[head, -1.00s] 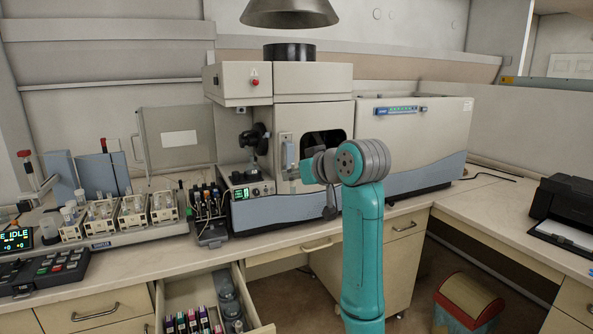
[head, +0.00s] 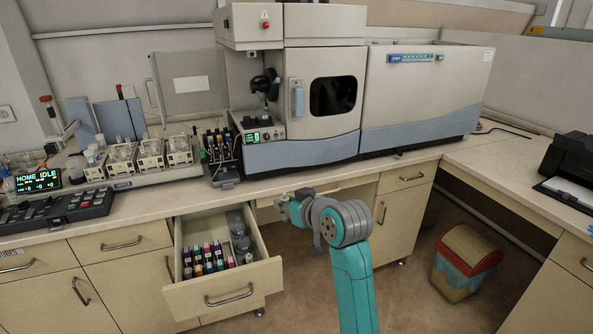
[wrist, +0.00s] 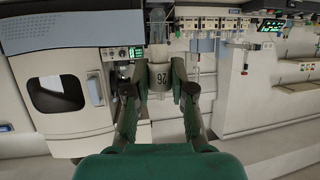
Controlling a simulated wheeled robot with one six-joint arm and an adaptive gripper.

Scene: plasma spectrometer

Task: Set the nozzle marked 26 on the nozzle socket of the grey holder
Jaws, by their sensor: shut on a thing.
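The nozzle marked 26 (wrist: 159,77) is a pale grey cylinder in the wrist view, and its number shows upside down. My gripper (wrist: 160,86) is shut on its sides, one finger on each side. A clear, glassy part (wrist: 157,25) shows in line beyond the nozzle; I cannot tell whether they are joined. In the head view my gripper (head: 281,208) is in front of the bench, right of the open drawer, and the nozzle is too small to make out there. I cannot surely pick out the grey holder or its socket.
The open drawer (head: 228,291) holds several coloured bottles and grey round pieces, and juts out left of my arm. The spectrometer (head: 322,100) stands on the bench with a small rack (head: 222,158) to its left. A bin (head: 467,262) is on the floor at right.

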